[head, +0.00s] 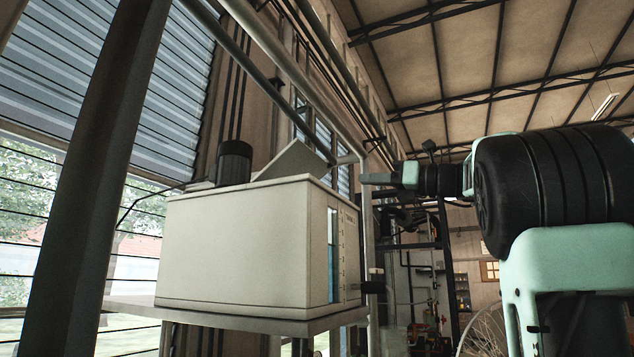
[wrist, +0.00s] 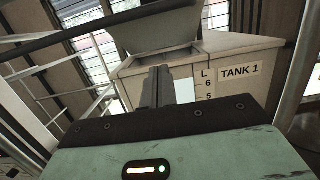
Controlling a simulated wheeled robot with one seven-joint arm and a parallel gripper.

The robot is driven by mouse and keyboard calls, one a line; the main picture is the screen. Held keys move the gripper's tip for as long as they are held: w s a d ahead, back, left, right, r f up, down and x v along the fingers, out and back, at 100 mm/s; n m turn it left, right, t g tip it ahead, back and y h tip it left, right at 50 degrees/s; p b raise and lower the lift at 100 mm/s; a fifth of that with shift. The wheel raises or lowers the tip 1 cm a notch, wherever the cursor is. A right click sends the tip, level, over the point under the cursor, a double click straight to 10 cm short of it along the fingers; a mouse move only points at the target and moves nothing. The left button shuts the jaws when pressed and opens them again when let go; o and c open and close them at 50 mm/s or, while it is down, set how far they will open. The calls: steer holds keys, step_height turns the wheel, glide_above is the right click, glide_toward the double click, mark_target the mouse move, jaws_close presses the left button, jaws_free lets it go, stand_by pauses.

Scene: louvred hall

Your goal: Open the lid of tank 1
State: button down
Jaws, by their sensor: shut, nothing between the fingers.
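Tank 1 (head: 245,245) is a pale box on a shelf, left of centre in the head view. In the wrist view the tank (wrist: 245,52) carries the label "TANK 1" and a level scale. Its lid (head: 297,161) stands tilted up above the tank top. The lid also shows in the wrist view (wrist: 157,30), raised at the upper middle. My gripper (head: 364,178) is just right of the tank, near the height of its top, apart from the lid in the head view. In the wrist view its fingers (wrist: 158,75) are together and empty, in front of the tank's face.
A black motor (head: 234,163) stands at the tank top's left. A steel column (head: 90,190) rises at left. A vertical post (head: 368,250) and a dark stub (head: 372,287) are by the tank's right side. Pipes run overhead; louvred windows are behind.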

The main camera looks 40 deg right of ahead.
steer(key=p, duration=0.4)
glide_toward(308, 166)
steer(key=w+a+f, duration=0.1)
steer(key=w+f, duration=0.1)
steer(key=w+r+p, duration=0.2)
steer(key=shift+w+a+r, duration=0.25)
steer(key=shift+w+a, duration=0.1)
steer(key=shift+a, duration=0.05)
steer(key=shift+w+a+r, duration=0.1)
steer(key=shift+w+r, duration=0.15)
steer(key=shift+w, duration=0.1)
steer(key=shift+w+r+p, duration=0.1)
steer(key=shift+p, duration=0.2)
